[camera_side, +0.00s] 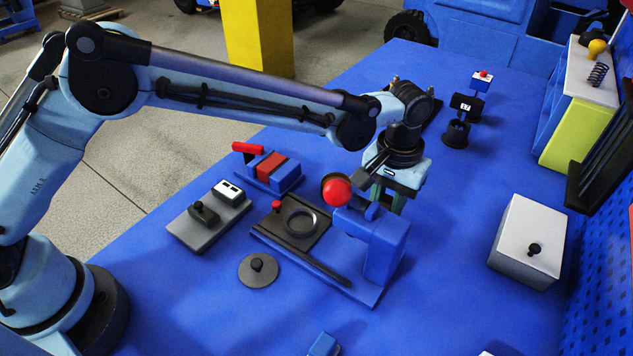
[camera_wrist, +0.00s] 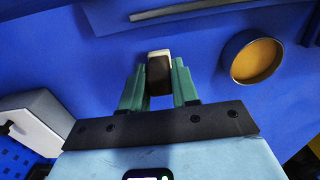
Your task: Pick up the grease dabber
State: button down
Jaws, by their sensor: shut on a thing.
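The grease dabber (camera_wrist: 159,75) shows in the wrist view as a short dark brown block with a whitish end, between my green fingers. My gripper (camera_wrist: 157,88) is shut on it. In the side view, my gripper (camera_side: 388,195) points down behind the blue press-like fixture (camera_side: 385,243), which hides the fingertips and the dabber. How high the dabber is above the table cannot be told. A round dark tin with orange-yellow contents (camera_wrist: 254,58) stands apart, right of the fingers in the wrist view.
A grey box with a black knob (camera_side: 522,247) stands to the right. A red-and-blue block (camera_side: 271,169) and a grey plate fixture (camera_side: 210,218) lie left. Blue table between gripper and box is clear.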

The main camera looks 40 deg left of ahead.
aim_at(388, 199)
notch_tip(388, 199, up, 10)
dwell(0.5)
dwell(0.6)
jog(key=w+a+f, duration=0.1)
jog(key=a, duration=1)
jog(key=shift+f, duration=3)
jog(key=shift+f, duration=0.6)
notch_tip(388, 199, up, 7)
dwell(0.7)
